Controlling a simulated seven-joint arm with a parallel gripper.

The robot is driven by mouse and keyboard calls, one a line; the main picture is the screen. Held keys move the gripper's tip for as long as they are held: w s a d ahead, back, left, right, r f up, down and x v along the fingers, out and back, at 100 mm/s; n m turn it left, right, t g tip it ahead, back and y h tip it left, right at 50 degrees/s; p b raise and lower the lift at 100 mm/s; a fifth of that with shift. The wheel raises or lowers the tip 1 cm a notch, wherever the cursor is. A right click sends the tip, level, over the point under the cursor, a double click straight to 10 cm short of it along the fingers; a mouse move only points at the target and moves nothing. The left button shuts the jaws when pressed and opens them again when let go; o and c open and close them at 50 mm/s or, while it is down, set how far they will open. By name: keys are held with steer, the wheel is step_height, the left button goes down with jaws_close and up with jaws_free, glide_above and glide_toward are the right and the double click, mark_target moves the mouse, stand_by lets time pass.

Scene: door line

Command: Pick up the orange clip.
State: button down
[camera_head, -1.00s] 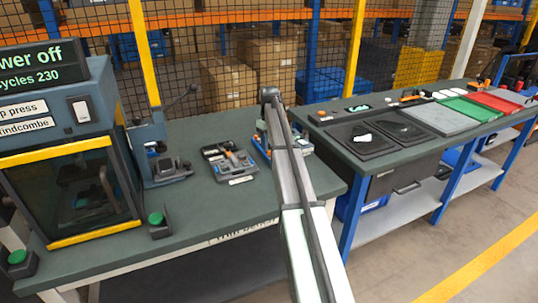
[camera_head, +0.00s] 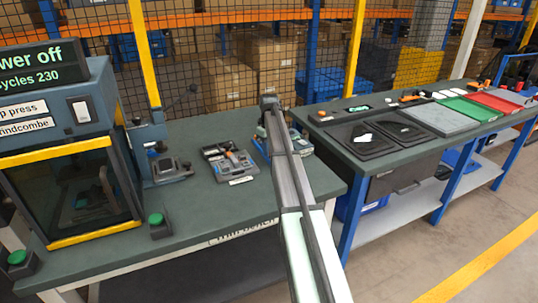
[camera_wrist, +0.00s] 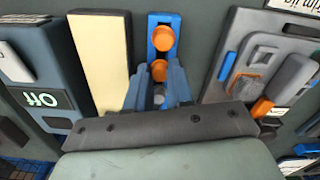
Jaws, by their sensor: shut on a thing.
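Two round orange clips show in the wrist view at a narrow blue holder. The farther clip (camera_wrist: 163,38) sits in the holder (camera_wrist: 152,22). The nearer orange clip (camera_wrist: 158,70) is between the fingertips of my gripper (camera_wrist: 158,78), which is shut on it. The fingers hide its lower part, and I cannot tell whether it is clear of the holder. In the head view my arm hides the gripper and the clips; only a bit of blue shows beside the arm on the bench.
A grey tray (camera_wrist: 222,92) with blue, grey and orange parts lies close on the right in the wrist view. A beige block (camera_wrist: 100,60) and a dark device reading OFF (camera_wrist: 45,98) are close on the left. The press (camera_head: 75,130) stands left in the head view.

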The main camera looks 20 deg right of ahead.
step_height(320, 180, up, 10)
stand_by(0.7)
steer(key=c, duration=1.6)
jaws_free()
steer(key=shift+c, duration=0.2)
jaws_close()
